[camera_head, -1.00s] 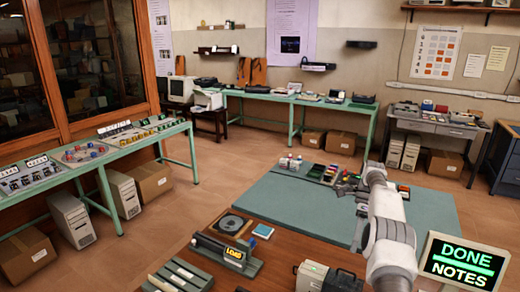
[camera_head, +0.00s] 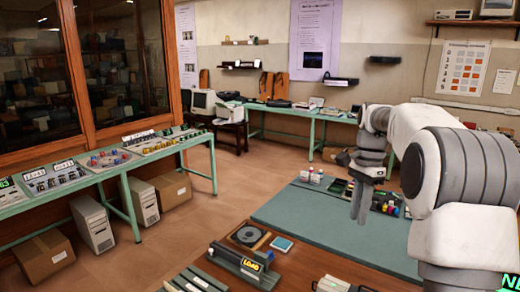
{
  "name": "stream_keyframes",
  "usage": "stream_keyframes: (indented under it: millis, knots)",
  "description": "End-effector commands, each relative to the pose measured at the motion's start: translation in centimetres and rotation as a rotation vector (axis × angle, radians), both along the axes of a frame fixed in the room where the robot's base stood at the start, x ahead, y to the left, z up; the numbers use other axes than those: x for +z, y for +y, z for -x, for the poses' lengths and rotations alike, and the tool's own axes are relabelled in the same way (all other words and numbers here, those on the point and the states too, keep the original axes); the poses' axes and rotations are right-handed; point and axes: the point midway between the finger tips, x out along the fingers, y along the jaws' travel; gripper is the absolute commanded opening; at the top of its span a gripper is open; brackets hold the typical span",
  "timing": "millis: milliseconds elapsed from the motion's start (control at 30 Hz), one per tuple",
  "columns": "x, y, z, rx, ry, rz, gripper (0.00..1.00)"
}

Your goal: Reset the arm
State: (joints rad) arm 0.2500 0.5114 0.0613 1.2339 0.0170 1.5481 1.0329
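My arm, white with dark grey joints, rises large at the right of the head view and bends over at the top. My gripper (camera_head: 360,218) hangs from its far end, pointing down over the teal mat (camera_head: 290,212) on the wooden table. Its fingers look close together, but they are too small and overlapped to tell whether they are open or shut. I see nothing clearly held. The gripper hides part of the mat, and the arm hides the mat's right side.
Small bottles (camera_head: 311,176) and coloured parts (camera_head: 388,205) stand on the mat near the gripper. A LOAD device (camera_head: 238,262), a round disc plate (camera_head: 247,236) and a blue card (camera_head: 282,244) lie on the near table. A green bench (camera_head: 120,172) runs along the left; open floor lies between.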

Motion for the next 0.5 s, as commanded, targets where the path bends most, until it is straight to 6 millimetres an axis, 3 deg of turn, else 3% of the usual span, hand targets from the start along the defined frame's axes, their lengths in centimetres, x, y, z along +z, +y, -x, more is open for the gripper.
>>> stream_keyframes:
  millis: [200,500]
  knots:
    - [2.5,2.4,3.7,0.186,-0.104,0.02,0.22]
    - [4.2,5.1,9.5,0.442,-0.237,0.06,0.22]
